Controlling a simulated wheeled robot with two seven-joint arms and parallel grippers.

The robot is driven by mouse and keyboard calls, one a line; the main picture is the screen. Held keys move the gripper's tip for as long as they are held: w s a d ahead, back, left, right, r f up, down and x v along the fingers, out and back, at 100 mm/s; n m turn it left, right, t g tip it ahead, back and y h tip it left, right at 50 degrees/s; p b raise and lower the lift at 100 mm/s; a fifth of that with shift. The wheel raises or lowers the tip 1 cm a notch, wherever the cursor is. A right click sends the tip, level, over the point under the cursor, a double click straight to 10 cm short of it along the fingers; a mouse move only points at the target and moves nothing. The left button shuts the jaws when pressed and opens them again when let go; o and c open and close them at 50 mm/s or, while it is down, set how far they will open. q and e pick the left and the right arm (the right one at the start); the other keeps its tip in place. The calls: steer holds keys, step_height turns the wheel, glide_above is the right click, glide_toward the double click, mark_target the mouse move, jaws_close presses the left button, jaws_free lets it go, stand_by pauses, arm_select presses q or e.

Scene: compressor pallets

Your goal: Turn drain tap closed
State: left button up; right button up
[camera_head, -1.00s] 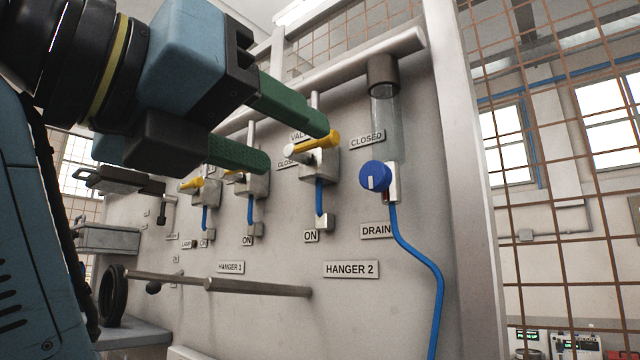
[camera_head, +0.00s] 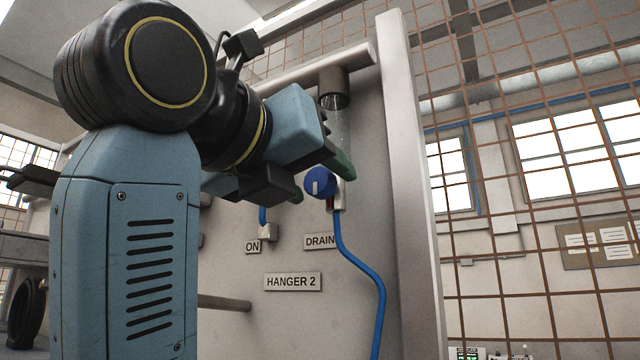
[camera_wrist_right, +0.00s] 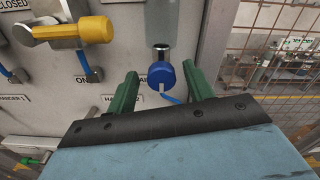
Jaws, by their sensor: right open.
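The drain tap is a round blue knob (camera_head: 320,182) with a white line that looks near upright, above the DRAIN label (camera_head: 320,241). It also shows in the right wrist view (camera_wrist_right: 161,73), with its white mark toward the lower edge. My right gripper (camera_head: 319,180) is open, with its green fingers on either side of the knob in both views. In the wrist view the fingertips (camera_wrist_right: 160,75) flank the knob with gaps at both sides. I cannot tell how far the tips reach along it. My left gripper is not in view.
A yellow valve handle (camera_wrist_right: 80,31) sits left of the knob; my arm hides it in the head view. A clear tube (camera_head: 336,122) hangs above the tap and a blue hose (camera_head: 372,270) runs down. A wire mesh fence (camera_head: 500,200) stands at the right.

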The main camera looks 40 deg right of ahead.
steer(key=shift+d, duration=0.1)
steer(key=c, duration=0.7)
steer(key=shift+c, duration=1.4)
steer(key=shift+n, duration=0.9)
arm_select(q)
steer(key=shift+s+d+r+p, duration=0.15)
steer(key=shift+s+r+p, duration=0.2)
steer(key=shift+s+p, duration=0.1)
arm_select(e)
steer(key=n, duration=0.4)
steer(key=o, duration=1)
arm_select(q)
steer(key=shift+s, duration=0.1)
